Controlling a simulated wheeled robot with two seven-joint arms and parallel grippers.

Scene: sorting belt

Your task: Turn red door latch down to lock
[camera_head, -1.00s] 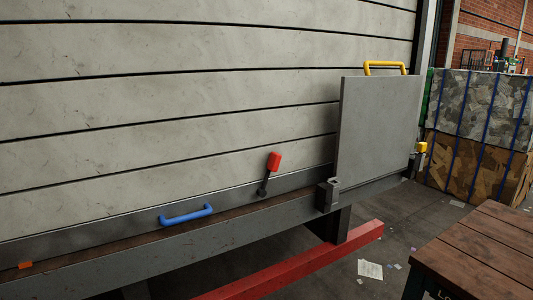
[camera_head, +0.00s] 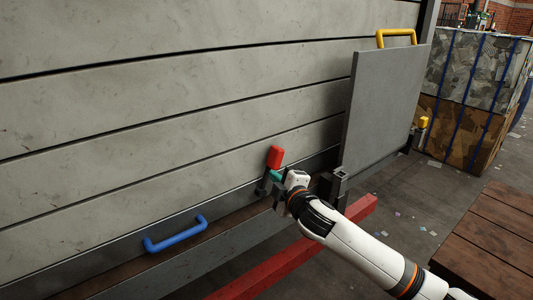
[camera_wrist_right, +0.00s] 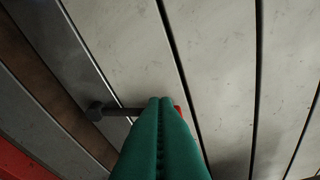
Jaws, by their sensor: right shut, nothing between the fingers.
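The red latch handle (camera_head: 274,157) stands upright, tilted slightly right, on a dark lever at the foot of the slatted grey door. In the right wrist view a small bit of the red handle (camera_wrist_right: 178,109) shows past the fingertips, and its dark lever (camera_wrist_right: 125,111) runs left to a dark pivot (camera_wrist_right: 97,111). My right gripper (camera_head: 276,176) is at the latch, just below the red handle. Its green fingers (camera_wrist_right: 160,102) are pressed together with nothing between them. They overlap the latch in view; I cannot tell whether they touch it. My left gripper is not in view.
A blue handle (camera_head: 175,234) sits on the ledge at left. A grey panel (camera_head: 385,105) with a yellow handle (camera_head: 396,36) stands right of the latch, beside a dark bracket (camera_head: 337,186). A red beam (camera_head: 285,265) runs below. A wooden table (camera_head: 490,240) is at right.

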